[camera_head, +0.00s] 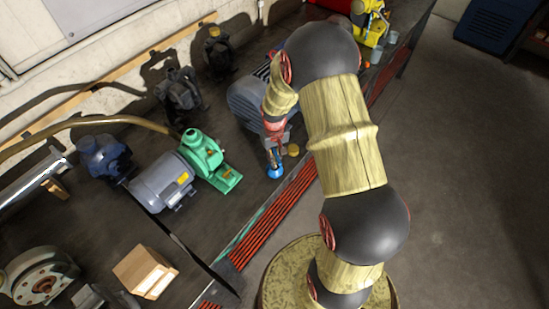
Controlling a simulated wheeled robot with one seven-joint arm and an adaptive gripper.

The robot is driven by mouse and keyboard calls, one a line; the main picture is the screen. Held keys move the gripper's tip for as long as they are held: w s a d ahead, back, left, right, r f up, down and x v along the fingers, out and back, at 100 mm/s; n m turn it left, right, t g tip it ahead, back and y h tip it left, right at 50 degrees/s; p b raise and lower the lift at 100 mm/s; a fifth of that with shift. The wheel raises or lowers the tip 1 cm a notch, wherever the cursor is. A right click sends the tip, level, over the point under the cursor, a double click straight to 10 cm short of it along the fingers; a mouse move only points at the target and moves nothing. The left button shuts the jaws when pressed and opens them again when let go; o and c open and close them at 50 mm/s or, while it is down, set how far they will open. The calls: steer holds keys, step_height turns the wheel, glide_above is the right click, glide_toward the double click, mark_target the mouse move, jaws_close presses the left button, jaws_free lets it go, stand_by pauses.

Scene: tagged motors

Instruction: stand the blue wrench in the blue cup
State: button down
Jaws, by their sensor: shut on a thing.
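The blue cup (276,172) stands on the dark bench close to its front edge. My gripper (273,146) is above the cup, pointing down, and is shut on a thin blue piece that looks like the blue wrench (271,158). The wrench is upright or nearly so, with its lower end at the cup's opening. It is too small to tell whether that end is inside the cup or just above or behind it. My arm covers part of the bench to the right.
A small yellow thing (293,150) stands just right of the cup. A large grey motor (250,100) is behind my gripper. A green pump (203,153) and a grey motor (163,182) are to the left. A red-slatted strip (275,222) runs along the front edge.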

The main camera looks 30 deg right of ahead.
mark_target(275, 151)
steer(key=shift+f+b, duration=0.6)
steer(key=shift+f, duration=0.3)
steer(key=c, duration=1.8)
jaws_free()
steer(key=shift+c, duration=0.2)
steer(key=shift+r+p, duration=1.85)
steer(key=shift+r, duration=1.15)
step_height(275, 151, up, 12)
